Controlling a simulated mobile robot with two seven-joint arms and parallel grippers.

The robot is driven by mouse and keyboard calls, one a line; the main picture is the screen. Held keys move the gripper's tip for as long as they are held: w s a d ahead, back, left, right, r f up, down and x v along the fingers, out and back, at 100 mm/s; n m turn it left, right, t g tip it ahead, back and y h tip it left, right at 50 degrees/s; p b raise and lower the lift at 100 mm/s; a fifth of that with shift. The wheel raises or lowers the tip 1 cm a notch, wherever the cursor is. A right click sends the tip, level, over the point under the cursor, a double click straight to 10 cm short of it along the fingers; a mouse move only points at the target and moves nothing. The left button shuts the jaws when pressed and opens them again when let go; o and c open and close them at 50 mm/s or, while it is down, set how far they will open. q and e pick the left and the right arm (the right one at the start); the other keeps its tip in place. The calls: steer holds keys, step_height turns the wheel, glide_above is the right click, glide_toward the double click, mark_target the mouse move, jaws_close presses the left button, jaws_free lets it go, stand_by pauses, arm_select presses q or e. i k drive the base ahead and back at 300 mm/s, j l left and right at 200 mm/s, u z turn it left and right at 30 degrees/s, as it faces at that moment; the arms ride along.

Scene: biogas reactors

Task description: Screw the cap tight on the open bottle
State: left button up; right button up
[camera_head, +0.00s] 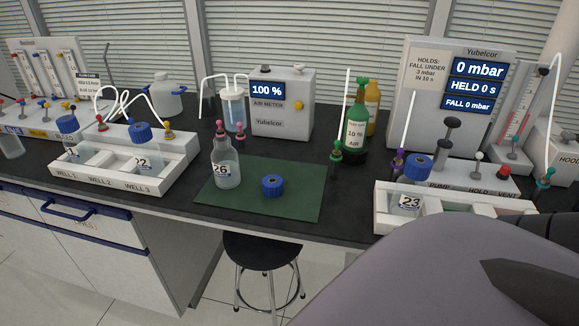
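The bottle marked 26 (226,168) stands upright on the left part of the green mat (300,207). It is clear glass with no blue cap on it. Two small red-pink fittings (228,129) show at its top; I cannot tell whether they are on the bottle or behind it. A blue ribbed cap (272,185) lies on the mat to the right of the bottle, apart from it. Neither gripper can be made out; a large grey part of my arm fills the lower right.
A white rack (125,178) with blue-capped bottles stands left of the mat. A white tray (385,212) with bottle 23 (408,200) stands right. Behind are the air meter (283,103), a green bottle (355,128) and the pressure unit (425,105). A stool (262,250) is below the bench.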

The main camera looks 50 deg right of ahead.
mark_target(224, 157)
steer(key=k+l, duration=0.4)
steer(key=l, duration=0.15)
steer(key=k+l, duration=0.4)
steer(key=l, duration=0.15)
